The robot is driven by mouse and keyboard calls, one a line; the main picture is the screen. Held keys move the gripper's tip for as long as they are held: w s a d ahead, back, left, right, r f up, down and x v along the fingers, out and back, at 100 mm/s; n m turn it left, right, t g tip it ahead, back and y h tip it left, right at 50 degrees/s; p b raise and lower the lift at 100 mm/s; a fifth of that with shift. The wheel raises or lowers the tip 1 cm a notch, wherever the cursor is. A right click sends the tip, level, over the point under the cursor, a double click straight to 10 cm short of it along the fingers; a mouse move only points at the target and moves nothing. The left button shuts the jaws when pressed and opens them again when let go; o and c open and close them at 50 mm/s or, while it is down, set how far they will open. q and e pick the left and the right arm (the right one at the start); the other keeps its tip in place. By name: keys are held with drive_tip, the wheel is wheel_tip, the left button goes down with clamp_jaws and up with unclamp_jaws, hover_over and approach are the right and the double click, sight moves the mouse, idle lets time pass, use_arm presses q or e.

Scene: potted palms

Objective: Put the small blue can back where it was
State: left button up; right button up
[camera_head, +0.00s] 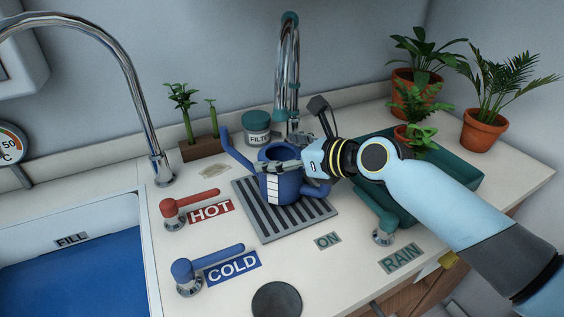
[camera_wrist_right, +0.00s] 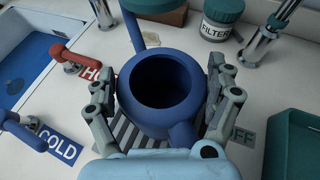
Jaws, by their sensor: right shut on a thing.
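The small blue watering can (camera_head: 283,187) is upright over the grey slotted drain grate (camera_head: 318,212), below the middle tap. Its spout points up and left, and a white scale strip shows on its front. My right gripper (camera_head: 284,168) reaches in from the right and is shut on the can's body. In the right wrist view the fingers lie on both sides of the can (camera_wrist_right: 130,108), and its open top looks dark inside. I cannot tell whether the can's base touches the grate. My left gripper is not in view.
The red HOT lever (camera_head: 195,206) and blue COLD lever (camera_head: 210,262) stand left of the grate. A filter jar (camera_head: 257,130) and tap (camera_head: 288,70) are behind it. A teal tray (camera_head: 462,178) with plants lies right. A sink (camera_head: 70,270) is at left.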

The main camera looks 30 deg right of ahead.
drive_tip(key=shift+f, duration=0.5)
drive_tip(key=shift+f, duration=0.1)
drive_tip(key=o, duration=1.4)
drive_tip(key=shift+f, duration=0.1)
drive_tip(key=shift+s+r, duration=0.1)
drive_tip(key=shift+r, duration=0.1)
drive_tip(key=p+v, duration=0.2)
drive_tip(key=v, duration=1)
drive_tip(key=shift+p, duration=0.35)
drive_tip(key=shift+f, duration=0.1)
